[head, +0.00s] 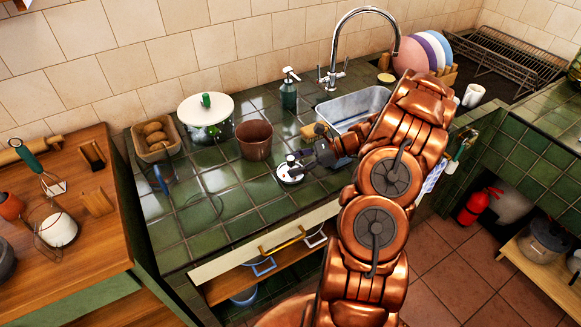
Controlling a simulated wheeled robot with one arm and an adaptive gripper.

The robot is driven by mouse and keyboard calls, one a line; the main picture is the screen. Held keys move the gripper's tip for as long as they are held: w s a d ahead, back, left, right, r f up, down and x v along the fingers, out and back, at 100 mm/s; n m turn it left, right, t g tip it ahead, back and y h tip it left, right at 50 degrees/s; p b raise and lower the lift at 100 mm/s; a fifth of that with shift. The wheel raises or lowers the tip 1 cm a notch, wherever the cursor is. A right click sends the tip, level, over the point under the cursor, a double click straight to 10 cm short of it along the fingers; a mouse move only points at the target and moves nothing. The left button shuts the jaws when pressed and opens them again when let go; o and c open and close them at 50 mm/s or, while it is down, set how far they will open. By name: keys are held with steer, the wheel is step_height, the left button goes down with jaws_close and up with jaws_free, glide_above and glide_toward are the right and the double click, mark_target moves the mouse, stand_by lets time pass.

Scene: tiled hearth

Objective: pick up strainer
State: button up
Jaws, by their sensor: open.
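What looks like the strainer, a thin dark round mesh bowl (203,208), lies on the green tiled counter at the front left in the head view. A blue handle-like piece (161,181) is up and left of it; I cannot tell whether they join. My gripper (303,160) is open over the counter, right of the strainer and well apart from it. Its fingers are small and dark here, close above a small white round object (290,174). I cannot tell whether they touch it.
A brown pot (255,140), lidded pot (207,118), bread basket (156,138) and soap dispenser (289,92) stand behind. The metal sink (352,106) with its tall faucet (337,50) is beyond my arm. A wooden worktop (60,265) is at left. Front counter tiles are mostly clear.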

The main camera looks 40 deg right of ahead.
steer(key=shift+x, duration=0.75)
steer(key=shift+s, duration=0.1)
jaws_close()
